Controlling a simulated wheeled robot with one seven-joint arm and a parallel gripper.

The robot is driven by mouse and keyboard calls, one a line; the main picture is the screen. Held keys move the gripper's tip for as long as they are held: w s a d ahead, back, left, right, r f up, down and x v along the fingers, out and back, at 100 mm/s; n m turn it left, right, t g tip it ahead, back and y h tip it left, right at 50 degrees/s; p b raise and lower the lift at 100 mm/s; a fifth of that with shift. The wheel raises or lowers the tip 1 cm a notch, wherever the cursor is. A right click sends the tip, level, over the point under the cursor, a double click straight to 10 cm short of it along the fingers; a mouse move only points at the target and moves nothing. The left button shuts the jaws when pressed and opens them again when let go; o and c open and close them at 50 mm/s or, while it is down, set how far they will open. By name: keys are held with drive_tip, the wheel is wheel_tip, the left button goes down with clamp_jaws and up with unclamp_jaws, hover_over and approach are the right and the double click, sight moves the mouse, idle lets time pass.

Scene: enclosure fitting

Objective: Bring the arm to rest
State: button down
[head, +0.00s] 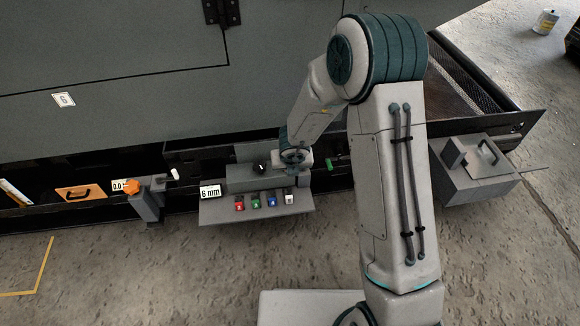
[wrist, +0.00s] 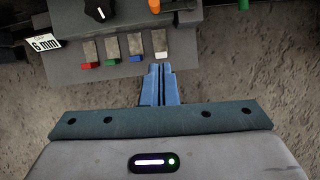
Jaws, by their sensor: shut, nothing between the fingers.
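My arm reaches forward and down from the right of centre in the head view, bent at a large dark teal joint. My gripper (wrist: 160,85) shows in the wrist view with its two blue fingers together and nothing between them. Its tips are over the front of a grey panel (wrist: 185,70), next to the white switch (wrist: 164,46); I cannot tell whether they touch it. In the head view the fingers are hidden behind my own arm. The panel (head: 215,213) there carries a row of red, green, blue and white switches and a "6 mm" label (head: 210,191).
A black knob (head: 259,167) sits above the switches. A clamp with an orange knob (head: 131,187) stands to the left, beside an orange handled plate (head: 80,193). A grey box with a handle (head: 470,185) is at the right. The concrete floor (head: 130,270) in front is clear.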

idle(0.4)
drive_tip(key=s+d+r+n+t+y+p, duration=0.15)
drive_tip(key=r+n+p, duration=0.7)
drive_tip(key=r, duration=0.95)
drive_tip(key=s+r+n+y+p, duration=0.3)
drive_tip(key=r+n+p, duration=0.55)
drive_tip(key=r, duration=0.85)
drive_tip(key=s+d+r+n+g+h+p, duration=0.1)
drive_tip(key=s+d+r+n+h+p, duration=0.1)
drive_tip(key=s+d+r+n+p, duration=0.5)
drive_tip(key=s+d+r+n+g+h+p, duration=0.2)
drive_tip(key=s+d+r+n+h+p, duration=0.1)
drive_tip(key=s+d+r+n+p, duration=0.4)
drive_tip(key=s+d+r+n, duration=0.1)
drive_tip(key=s+r+n, duration=0.2)
drive_tip(key=s+r, duration=0.3)
drive_tip(key=shift+r, duration=0.7)
